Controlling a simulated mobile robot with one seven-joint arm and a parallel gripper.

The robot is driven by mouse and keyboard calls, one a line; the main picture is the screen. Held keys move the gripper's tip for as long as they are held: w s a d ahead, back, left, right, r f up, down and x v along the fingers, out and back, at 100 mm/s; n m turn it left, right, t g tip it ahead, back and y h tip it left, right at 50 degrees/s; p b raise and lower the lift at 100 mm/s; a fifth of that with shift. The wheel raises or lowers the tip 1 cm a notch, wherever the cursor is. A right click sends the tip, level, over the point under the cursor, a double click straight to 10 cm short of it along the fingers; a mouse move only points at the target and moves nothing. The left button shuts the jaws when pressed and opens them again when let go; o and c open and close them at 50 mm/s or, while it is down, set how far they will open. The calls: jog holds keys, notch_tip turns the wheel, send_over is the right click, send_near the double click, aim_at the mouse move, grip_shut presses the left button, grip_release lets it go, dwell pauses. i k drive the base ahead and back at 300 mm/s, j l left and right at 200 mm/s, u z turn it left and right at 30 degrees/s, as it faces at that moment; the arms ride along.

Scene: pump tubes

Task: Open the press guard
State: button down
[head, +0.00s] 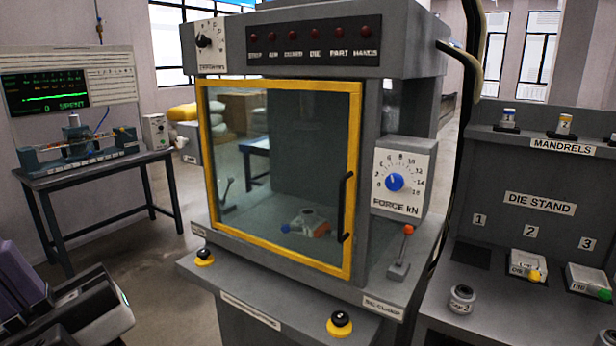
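The press guard (356,110) is a clear pane in a yellow frame on the front of the grey press (400,100). It looks shut, covering the press opening. Its black vertical handle (346,207) is on the right side of the pane. Through the pane, a small light-coloured block with a round top and an orange part (308,222) sits on the press bed.
A lever with an orange knob (402,250) stands right of the guard, below the force dial (395,182). Black-and-yellow buttons (339,323) (204,257) sit on the front ledge. The die stand (535,150) is at the right; a bench (90,170) is at the left.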

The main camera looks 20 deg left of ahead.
aim_at(354, 87)
jog(key=z, duration=2.05)
jog(key=u, duration=2.75)
jog(key=i+l, duration=0.1)
jog(key=l, duration=0.75)
